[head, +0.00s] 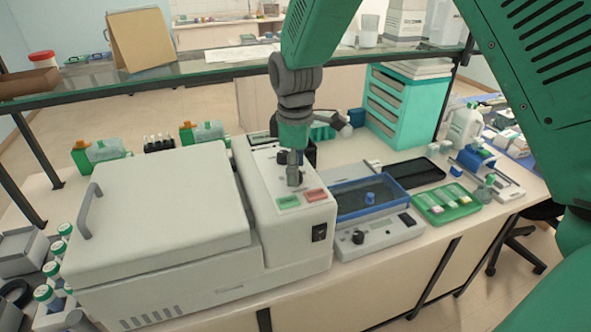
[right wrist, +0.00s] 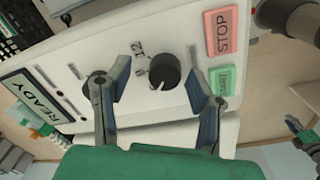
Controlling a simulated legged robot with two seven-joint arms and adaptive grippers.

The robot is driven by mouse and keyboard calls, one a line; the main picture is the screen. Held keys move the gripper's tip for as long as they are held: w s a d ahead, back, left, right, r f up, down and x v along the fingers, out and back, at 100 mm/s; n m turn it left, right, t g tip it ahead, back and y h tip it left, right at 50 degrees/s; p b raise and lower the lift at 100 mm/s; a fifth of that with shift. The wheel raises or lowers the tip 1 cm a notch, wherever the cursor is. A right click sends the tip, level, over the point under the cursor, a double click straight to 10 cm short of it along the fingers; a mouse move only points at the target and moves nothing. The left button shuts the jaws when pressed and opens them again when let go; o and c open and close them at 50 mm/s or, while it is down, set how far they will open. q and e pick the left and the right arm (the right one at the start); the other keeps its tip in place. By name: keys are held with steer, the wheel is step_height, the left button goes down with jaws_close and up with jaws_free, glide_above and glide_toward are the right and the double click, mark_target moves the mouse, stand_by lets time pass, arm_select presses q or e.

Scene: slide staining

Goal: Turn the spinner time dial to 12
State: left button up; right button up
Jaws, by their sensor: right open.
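The white spinner (head: 165,225) stands on the bench with its large lid closed. Its control panel (head: 262,170) is at its right side. My right gripper (head: 294,181) is over the panel. In the wrist view its open fingers (right wrist: 158,76) lie on either side of the dial, with visible gaps.
A red STOP button (right wrist: 222,32) and a green START button (right wrist: 221,80) lie close to my right finger. A READY display (right wrist: 37,97) is at the other end. Right of the spinner are a blue tray device (head: 368,197) and a green slide tray (head: 447,203).

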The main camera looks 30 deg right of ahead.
steer(key=shift+s+a+f, duration=0.1)
steer(key=shift+a+f, duration=0.15)
steer(key=shift+f, duration=0.05)
steer(key=shift+a+f, duration=0.15)
steer(key=shift+a, duration=0.2)
steer(key=shift+d+f, duration=0.1)
steer(key=shift+d, duration=0.25)
jaws_close()
arm_select(q)
steer(key=shift+s+a, duration=0.15)
steer(key=shift+a, duration=0.15)
